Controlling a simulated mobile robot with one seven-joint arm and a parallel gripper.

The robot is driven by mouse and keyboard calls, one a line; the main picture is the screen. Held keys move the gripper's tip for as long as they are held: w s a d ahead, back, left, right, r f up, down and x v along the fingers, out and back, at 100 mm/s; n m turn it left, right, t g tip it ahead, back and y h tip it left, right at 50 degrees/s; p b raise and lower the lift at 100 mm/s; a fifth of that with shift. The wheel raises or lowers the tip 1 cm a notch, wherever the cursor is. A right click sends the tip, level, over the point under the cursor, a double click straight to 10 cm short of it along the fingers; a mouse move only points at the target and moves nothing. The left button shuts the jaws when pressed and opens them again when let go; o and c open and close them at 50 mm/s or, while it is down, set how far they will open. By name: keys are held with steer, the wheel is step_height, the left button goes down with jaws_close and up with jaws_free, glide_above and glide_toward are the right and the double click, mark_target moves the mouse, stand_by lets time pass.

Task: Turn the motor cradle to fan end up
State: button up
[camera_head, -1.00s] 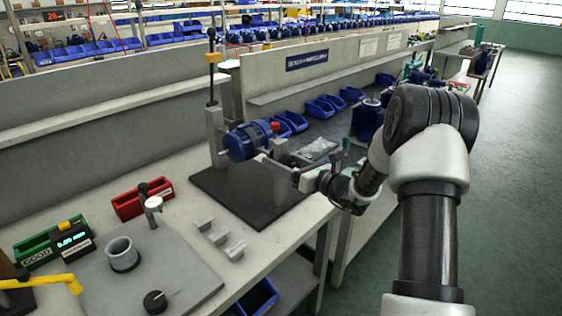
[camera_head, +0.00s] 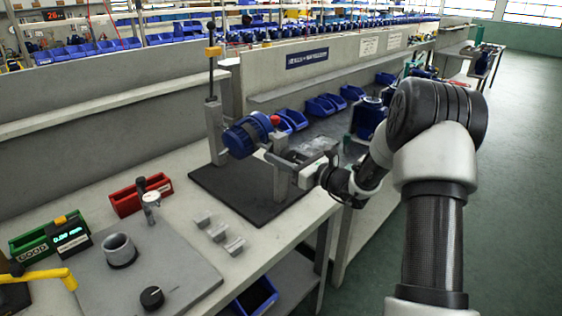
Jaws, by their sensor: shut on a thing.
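The blue motor (camera_head: 246,136) sits in the motor cradle between two grey posts, the left post (camera_head: 215,132) and the right post (camera_head: 280,181), on a dark base plate (camera_head: 232,196). The motor is tilted, with its right end higher than its left end. I cannot clearly tell which end is the fan end. My gripper (camera_head: 280,159) is at the right post, on the near right side of the motor. It is shut on what looks like the cradle's handle. The fingertips and the grip itself are small and partly hidden.
A grey plate with a cup (camera_head: 119,250) and a black knob (camera_head: 152,297) is at the front left. Blue bins (camera_head: 322,106) line the back right.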

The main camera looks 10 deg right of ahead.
steer(key=shift+n, duration=0.4)
steer(key=o, duration=1.5)
steer(key=shift+s+d, duration=0.1)
steer(key=p+v, duration=0.1)
steer(key=v, duration=1.6)
steer(key=shift+s, duration=0.15)
steer(key=shift+r, duration=0.1)
